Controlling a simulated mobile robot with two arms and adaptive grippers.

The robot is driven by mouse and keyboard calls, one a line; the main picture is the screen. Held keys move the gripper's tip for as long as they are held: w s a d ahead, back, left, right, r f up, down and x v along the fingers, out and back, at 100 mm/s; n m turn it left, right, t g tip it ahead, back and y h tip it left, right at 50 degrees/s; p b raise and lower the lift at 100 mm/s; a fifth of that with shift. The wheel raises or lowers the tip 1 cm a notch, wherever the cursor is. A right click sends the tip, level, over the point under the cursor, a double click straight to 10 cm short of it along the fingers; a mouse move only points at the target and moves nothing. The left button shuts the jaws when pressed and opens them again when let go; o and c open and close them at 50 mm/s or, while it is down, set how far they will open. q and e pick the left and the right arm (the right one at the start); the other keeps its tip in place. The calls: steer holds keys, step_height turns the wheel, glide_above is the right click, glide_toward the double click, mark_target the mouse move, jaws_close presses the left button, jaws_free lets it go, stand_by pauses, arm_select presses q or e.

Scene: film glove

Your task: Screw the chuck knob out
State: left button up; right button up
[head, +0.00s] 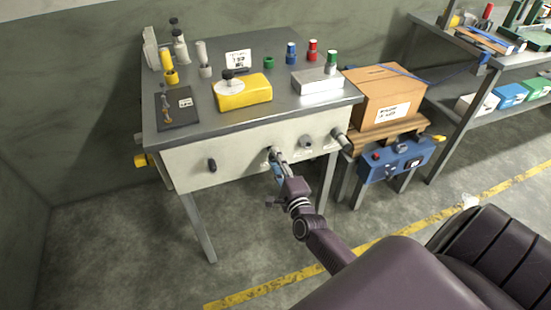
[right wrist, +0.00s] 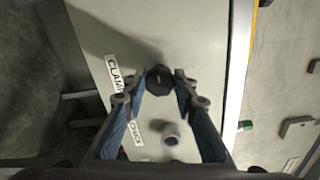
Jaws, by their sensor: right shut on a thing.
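My right gripper (head: 277,160) is at the pale front panel (head: 240,160) of the workbench. In the right wrist view my right gripper (right wrist: 165,82) has its two blue-padded fingers shut on a black faceted knob (right wrist: 160,78). A label reading CLAMP (right wrist: 115,72) lies beside this black knob on the panel. A grey round knob (right wrist: 172,134) stands free, with a label reading CHUCK (right wrist: 136,134) beside it, partly hidden by a finger. The grey knob also shows in the head view (head: 306,142), right of the gripper. My left gripper is not in view.
A dark oblong knob (head: 212,165) is farther left on the panel, and a grey cylinder (head: 341,138) sticks out at its right end. A cardboard box (head: 385,92) stands at the right.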

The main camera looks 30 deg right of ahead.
steer(key=shift+d+r+m+b, duration=0.15)
steer(key=shift+m+b, duration=0.25)
steer(key=shift+m, duration=7.6)
steer(key=shift+a+r+m+b, duration=0.1)
steer(key=shift+m+b, duration=0.25)
steer(key=shift+m, duration=7.65)
